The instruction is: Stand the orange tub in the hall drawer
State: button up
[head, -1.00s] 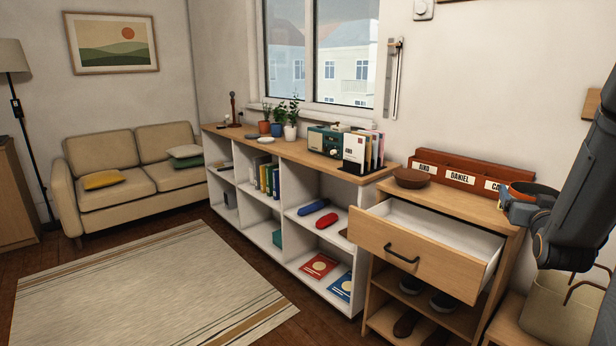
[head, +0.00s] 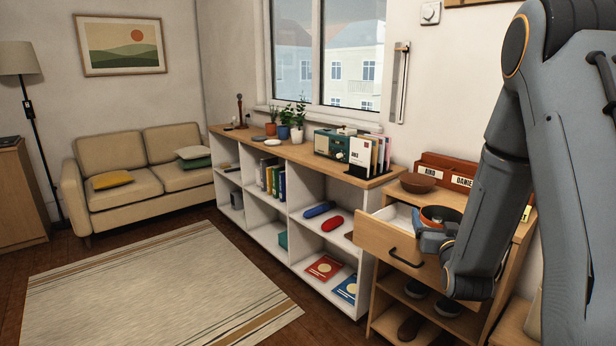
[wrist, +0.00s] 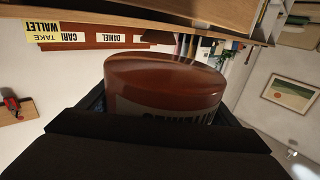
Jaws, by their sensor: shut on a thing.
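The orange tub (head: 440,208) is in my gripper (head: 432,238), in front of the cabinet top and overlapping the right part of the open drawer (head: 385,242) in the head view. The drawer has a wooden front, a dark handle and a white inside; my arm hides its right end. How high the tub is over the drawer I cannot tell. In the wrist view the tub (wrist: 165,85) fills the middle, orange-brown with dark lettering on a grey label, between the jaws. That view is turned upside down.
A brown bowl (head: 418,183) and a red name-labelled rack (head: 447,168) stand on the cabinet top behind the drawer. Shoes (head: 447,304) are on the shelves below. A white shelf unit (head: 342,208) with a letter holder (head: 362,158) stands to the left.

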jog(key=s+a+f+n+y+p, duration=0.1)
jog(key=a+f+y, duration=0.1)
jog(key=a, duration=0.6)
jog(key=s+a+f+n+y, duration=0.1)
jog(key=a+f, duration=0.1)
jog(key=a, duration=0.5)
jog(key=s+f, duration=0.3)
jog(key=f, duration=0.5)
jog(key=s+f, duration=0.4)
jog(key=f, duration=0.4)
jog(key=shift+s+a+f, duration=0.15)
jog(key=shift+s+a, duration=0.1)
jog(key=shift+a, duration=0.15)
